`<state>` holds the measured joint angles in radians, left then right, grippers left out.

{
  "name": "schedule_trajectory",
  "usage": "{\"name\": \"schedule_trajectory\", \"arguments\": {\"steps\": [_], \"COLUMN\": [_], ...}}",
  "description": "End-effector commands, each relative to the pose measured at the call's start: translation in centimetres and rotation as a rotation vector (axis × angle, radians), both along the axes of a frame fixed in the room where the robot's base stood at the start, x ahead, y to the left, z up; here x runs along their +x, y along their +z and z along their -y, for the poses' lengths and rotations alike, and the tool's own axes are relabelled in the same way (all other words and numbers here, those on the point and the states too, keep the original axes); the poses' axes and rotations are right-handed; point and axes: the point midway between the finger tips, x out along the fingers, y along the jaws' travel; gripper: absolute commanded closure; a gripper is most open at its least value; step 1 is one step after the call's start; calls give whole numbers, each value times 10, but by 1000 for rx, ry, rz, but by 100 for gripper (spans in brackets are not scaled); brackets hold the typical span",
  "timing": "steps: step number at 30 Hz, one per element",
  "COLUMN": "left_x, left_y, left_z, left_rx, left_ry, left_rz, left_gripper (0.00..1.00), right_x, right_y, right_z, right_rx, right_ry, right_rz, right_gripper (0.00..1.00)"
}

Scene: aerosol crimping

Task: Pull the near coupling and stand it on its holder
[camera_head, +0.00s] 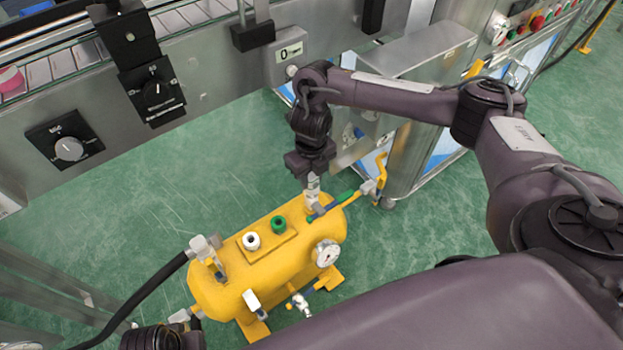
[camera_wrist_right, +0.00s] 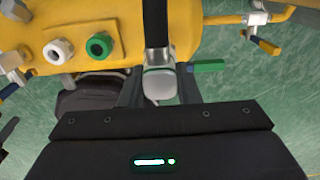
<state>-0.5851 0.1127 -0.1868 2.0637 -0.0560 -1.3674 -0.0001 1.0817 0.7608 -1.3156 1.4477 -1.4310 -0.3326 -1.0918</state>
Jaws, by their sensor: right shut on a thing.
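My right gripper (camera_head: 312,176) points down over the right end of the yellow tank (camera_head: 285,270). It is shut on a pale grey coupling (camera_head: 313,190). In the right wrist view the coupling (camera_wrist_right: 158,88) sits between the fingers, with a dark strip running up from it. I cannot tell whether its lower end touches the tank. A white ring-shaped fitting (camera_head: 251,241) and a green one (camera_head: 278,224) stand on a raised plate on top of the tank, left of the gripper, both empty.
A second grey coupling (camera_head: 207,256) with a black hose (camera_head: 140,298) is at the tank's left end. A gauge (camera_head: 327,253), a green-sleeved lever (camera_head: 343,197) and a yellow valve handle (camera_head: 381,164) crowd the tank's right side. Green floor (camera_head: 190,190) lies open behind.

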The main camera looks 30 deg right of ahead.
Motion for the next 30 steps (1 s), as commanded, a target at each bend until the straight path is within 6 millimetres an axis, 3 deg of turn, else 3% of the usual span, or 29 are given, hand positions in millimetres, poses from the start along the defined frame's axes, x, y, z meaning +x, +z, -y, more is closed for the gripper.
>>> {"name": "schedule_trajectory", "arguments": {"steps": [30], "left_x": [1], "left_y": [37], "left_z": [0], "left_rx": [-1], "left_ry": [1], "left_rz": [4], "left_gripper": [64], "right_x": [0], "right_y": [40], "right_z": [0], "right_rx": [0], "right_ry": [0], "right_rz": [1], "right_gripper": [100]}}
